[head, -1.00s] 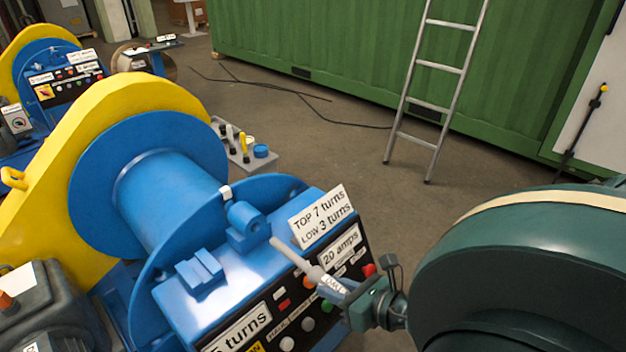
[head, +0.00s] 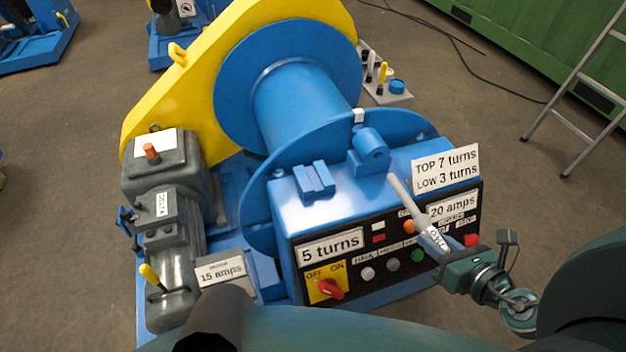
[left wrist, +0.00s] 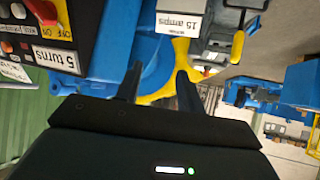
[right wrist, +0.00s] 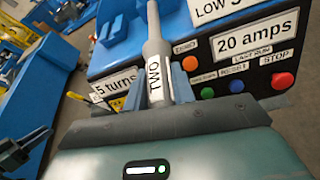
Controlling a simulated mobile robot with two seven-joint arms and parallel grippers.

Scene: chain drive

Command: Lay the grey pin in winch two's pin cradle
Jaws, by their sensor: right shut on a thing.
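The grey pin (head: 402,195) is a slim rod labelled TWO, which reads clearly in the right wrist view (right wrist: 155,75). My right gripper (head: 438,250) is shut on its labelled end; the bare end points up and left, in front of the winch's control panel. The pin is right of both. My left gripper (left wrist: 158,90) is open and empty; its fingers are not clear in the head view.
The panel carries a red switch (head: 330,288), buttons and signs; an upright turns sign (head: 445,165) stands at the box's right. A drum (head: 290,100) and yellow guard (head: 170,90) rise behind. A grey motor (head: 175,250) stands left.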

